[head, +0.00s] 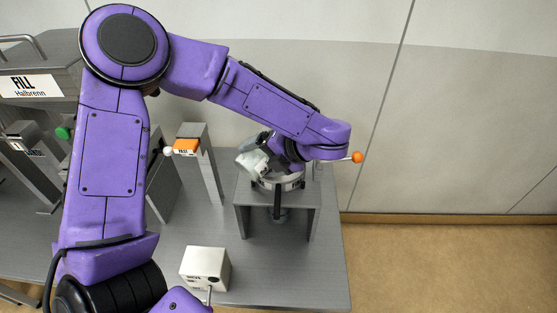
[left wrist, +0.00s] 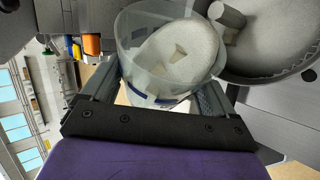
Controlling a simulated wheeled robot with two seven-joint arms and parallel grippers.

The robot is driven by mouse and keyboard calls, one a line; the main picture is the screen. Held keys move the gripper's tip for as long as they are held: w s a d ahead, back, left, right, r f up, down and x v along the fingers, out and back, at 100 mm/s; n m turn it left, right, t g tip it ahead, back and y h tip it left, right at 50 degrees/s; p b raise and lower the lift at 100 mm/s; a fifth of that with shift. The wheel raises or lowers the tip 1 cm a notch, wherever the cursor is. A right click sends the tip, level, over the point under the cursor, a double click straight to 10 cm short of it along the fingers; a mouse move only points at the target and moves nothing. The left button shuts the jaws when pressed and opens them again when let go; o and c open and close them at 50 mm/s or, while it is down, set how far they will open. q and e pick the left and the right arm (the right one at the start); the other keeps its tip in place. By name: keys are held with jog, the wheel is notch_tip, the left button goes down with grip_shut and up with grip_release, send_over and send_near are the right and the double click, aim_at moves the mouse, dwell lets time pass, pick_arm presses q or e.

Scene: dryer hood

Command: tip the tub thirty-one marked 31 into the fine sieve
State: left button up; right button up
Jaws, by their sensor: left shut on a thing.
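My left gripper (left wrist: 160,82) is shut on a translucent tub (left wrist: 132,62), one finger on each side of its wall. Pale material shows inside the tub, and blue marks show on its wall; I cannot read a number there. In the head view the tub (head: 250,160) is tilted at the end of my purple left arm, over the left side of the round sieve (head: 270,184). The gripper and wrist partly hide the sieve. In the left wrist view the wide grey sieve pan (left wrist: 265,60) lies right beside the tub. My right gripper is out of view.
The sieve sits on a grey stand (head: 242,220). A pale box with a lever (head: 204,266) stands at the table's front. An orange-labelled block (head: 187,146) is near a grey post. The FILL machine (head: 40,85) is at left. Open floor lies right of the table.

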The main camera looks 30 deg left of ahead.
pick_arm(q)
jog(key=shift+w+r, duration=0.1)
jog(key=shift+w+r+p, duration=0.1)
jog(key=shift+w+p, duration=0.05)
jog(key=shift+p, duration=0.35)
jog(key=shift+w+d+r+m+g+p, duration=0.15)
jog(key=shift+w+r+m+g+p, duration=0.15)
jog(key=shift+w+g+p, duration=0.45)
jog(key=shift+f+m+g+y+p, duration=0.3)
jog(key=shift+f+m+g+p, duration=0.2)
jog(key=shift+p, duration=0.7)
jog(key=shift+w+r+p, duration=0.25)
jog(key=shift+r+p, duration=0.05)
jog(key=shift+p, duration=0.4)
jog(key=shift+w+f+g, duration=0.1)
jog(key=shift+g, duration=0.25)
jog(key=shift+w+d+r+m+g+y, duration=0.2)
jog(key=shift+w+r+m+g+y, duration=0.25)
jog(key=shift+w+m+g+y, duration=0.4)
dwell(1.2)
